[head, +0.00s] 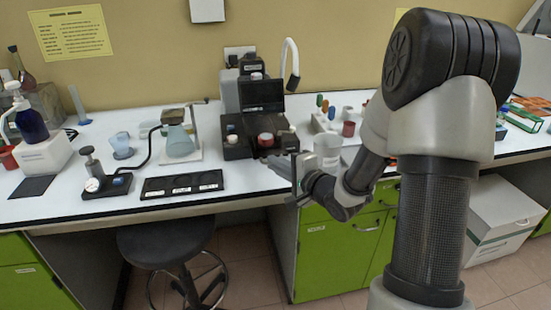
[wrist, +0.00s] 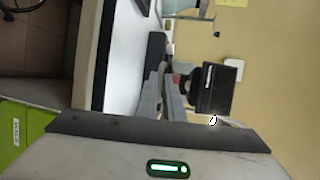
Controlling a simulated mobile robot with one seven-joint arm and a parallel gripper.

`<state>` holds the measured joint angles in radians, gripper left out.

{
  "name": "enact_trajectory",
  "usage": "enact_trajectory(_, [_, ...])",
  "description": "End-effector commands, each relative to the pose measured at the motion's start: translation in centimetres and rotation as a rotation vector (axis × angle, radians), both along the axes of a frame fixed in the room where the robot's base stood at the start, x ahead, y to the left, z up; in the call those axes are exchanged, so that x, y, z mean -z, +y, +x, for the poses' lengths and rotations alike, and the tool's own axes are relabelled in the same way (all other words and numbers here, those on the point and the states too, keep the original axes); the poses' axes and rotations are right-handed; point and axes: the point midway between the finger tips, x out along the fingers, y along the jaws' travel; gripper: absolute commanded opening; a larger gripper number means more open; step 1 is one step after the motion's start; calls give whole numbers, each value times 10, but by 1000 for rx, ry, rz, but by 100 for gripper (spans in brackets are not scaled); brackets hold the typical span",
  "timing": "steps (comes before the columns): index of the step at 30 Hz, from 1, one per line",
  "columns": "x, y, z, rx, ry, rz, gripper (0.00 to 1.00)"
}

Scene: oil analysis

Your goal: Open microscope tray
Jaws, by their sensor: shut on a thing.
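The microscope (head: 238,125) is a dark instrument with a small black screen (head: 261,94). It stands at the back of the white bench. The screen also shows, turned sideways, in the wrist view (wrist: 216,90). My gripper (head: 282,163) is low in front of the microscope's right side, near the bench's front edge. Its two grey fingers (wrist: 163,93) are close together and point at the microscope. They are shut on a small part at its front, most likely the microscope tray. The fingers and arm hide the tray, and I cannot tell how far out it is.
A beaker (head: 327,148) and colored bottles stand right of the microscope, close to my arm. A black slide holder (head: 182,185), a flask stand (head: 178,140) and a gauge device (head: 100,180) are on the left. A stool (head: 165,243) stands below the bench.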

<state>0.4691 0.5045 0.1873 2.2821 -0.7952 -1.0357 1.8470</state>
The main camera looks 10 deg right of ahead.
Motion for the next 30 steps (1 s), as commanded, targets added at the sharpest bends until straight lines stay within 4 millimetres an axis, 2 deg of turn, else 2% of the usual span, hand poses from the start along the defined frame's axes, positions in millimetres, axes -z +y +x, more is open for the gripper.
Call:
enact_trajectory(7, [0, -1, 0, 2, -2, -1, 0])
enact_trajectory(9, [0, -1, 0, 2, -2, -1, 18])
enact_trajectory(11, [0, -1, 0, 2, -2, -1, 26])
enact_trajectory(23, [-3, -4, -6, 3, -2, -1, 26])
enact_trajectory(26, [-7, -10, -19, 4, 0, -2, 26])
enact_trajectory(30, [-14, -23, -48, 7, -1, -1, 26])
